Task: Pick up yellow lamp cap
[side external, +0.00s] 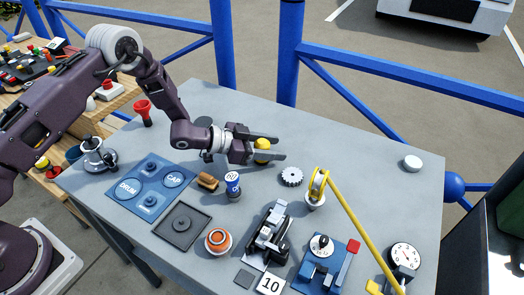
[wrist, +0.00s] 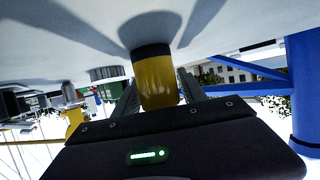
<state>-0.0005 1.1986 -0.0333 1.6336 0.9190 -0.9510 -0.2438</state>
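The yellow lamp cap (side external: 262,144) stands on the grey table, near the middle of its far half. In the wrist view, which shows the table at the top, the cap (wrist: 157,82) has a dark band at its table end. My gripper (side external: 270,148) lies low and level over the table, with one finger on each side of the cap. In the wrist view, narrow gaps seem to show between the cap and the fingers, so it looks open around the cap. The near finger hides part of the cap in the side view.
A blue cylinder (side external: 233,185) and a brown brush-like piece (side external: 207,182) stand in front. A yellow-armed stand (side external: 345,215) rises at the right. The table's far right is mostly clear, with a white disc (side external: 412,162).

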